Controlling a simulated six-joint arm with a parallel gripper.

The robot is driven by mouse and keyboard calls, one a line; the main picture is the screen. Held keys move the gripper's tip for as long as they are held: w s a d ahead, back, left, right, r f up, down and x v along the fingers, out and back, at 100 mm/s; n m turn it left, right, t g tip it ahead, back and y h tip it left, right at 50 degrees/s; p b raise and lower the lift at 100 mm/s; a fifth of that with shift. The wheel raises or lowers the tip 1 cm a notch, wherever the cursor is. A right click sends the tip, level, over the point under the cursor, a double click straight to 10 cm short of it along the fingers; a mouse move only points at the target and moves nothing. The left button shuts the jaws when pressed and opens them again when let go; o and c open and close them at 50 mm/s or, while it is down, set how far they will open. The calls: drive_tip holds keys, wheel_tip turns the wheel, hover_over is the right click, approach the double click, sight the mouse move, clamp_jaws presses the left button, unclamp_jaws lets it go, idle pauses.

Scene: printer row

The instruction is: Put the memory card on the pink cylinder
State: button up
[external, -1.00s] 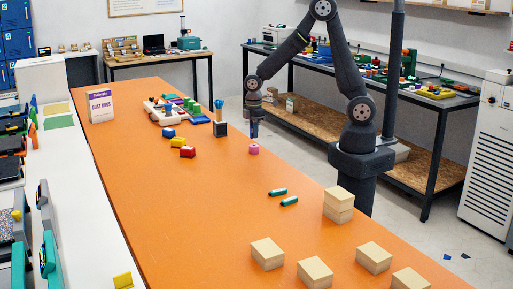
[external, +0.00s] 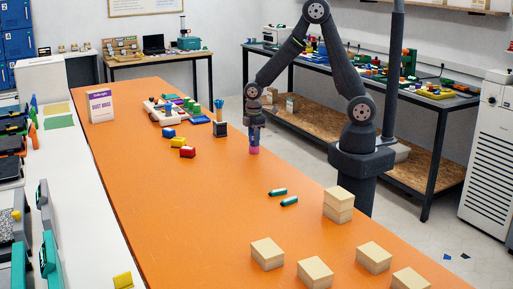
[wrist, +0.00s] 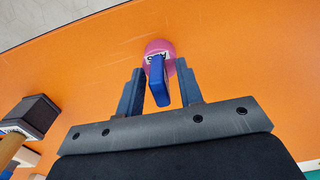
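The memory card (wrist: 160,84) is a small blue slab with its edge towards the camera in the wrist view. It stands between the two fingers of my gripper (wrist: 160,80), with orange table showing in gaps on both sides. The gripper is open around the card. The pink cylinder (wrist: 160,46) lies beyond the card's far end, which overlaps it; a white label with dark marks shows there. In the external view my gripper (external: 255,143) is right above the pink cylinder (external: 254,151). The card cannot be made out there, and its contact with the cylinder is hidden.
A dark holder (external: 220,129) stands close behind. Two teal cylinders (external: 289,201) and several wooden blocks (external: 267,253) are nearer the camera. The orange table (external: 200,215) is clear between.

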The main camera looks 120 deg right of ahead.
drive_tip(key=shift+r, duration=0.15)
wheel_tip(320, 180, up, 12)
idle(0.4)
wheel_tip(320, 180, down, 12)
drive_tip(key=shift+f, duration=0.15)
drive_tip(key=shift+r, duration=0.95)
